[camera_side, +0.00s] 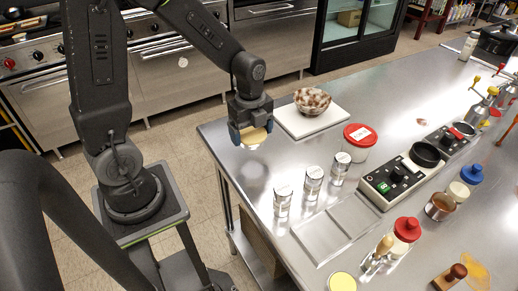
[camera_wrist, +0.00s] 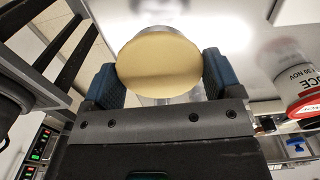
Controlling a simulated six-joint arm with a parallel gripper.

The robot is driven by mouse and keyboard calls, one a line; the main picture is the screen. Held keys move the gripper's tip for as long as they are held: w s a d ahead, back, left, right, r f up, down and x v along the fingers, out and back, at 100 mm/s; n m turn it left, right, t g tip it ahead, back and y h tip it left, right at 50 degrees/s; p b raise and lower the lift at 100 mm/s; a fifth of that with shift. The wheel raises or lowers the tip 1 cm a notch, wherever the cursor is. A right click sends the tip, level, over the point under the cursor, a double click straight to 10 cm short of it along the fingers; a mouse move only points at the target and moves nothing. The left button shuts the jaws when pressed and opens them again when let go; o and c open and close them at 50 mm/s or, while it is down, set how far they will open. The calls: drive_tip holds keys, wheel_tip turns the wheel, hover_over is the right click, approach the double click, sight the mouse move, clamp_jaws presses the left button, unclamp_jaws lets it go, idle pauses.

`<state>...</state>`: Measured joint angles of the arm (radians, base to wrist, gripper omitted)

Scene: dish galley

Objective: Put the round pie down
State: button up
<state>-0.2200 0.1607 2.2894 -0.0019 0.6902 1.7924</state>
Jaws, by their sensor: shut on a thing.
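The round pie (camera_side: 254,138) is a pale yellow disc. My gripper (camera_side: 250,130) is shut on it, with a blue finger on each side. The pie hangs over the far left corner of the steel table (camera_side: 254,190), and a blurred reflection shows on the metal below it, apart from it. In the wrist view the pie (camera_wrist: 158,62) sits between the two blue fingers of my gripper (camera_wrist: 160,78), its flat face towards the camera.
A white board (camera_side: 318,125) with a speckled bowl (camera_side: 312,100) lies right of my gripper. A red-lidded tub (camera_side: 360,137) and clear jars (camera_side: 313,182) stand nearer the camera. The table below the pie is bare.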

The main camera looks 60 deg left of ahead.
sight(259, 159)
drive_tip(key=shift+w+d+f, duration=0.5)
drive_tip(key=shift+d+f, duration=0.1)
drive_tip(key=shift+d, duration=0.25)
drive_tip(key=shift+d+f, duration=0.1)
drive_tip(key=shift+f, duration=1.95)
drive_tip(key=shift+f, duration=0.15)
drive_tip(key=o, duration=0.8)
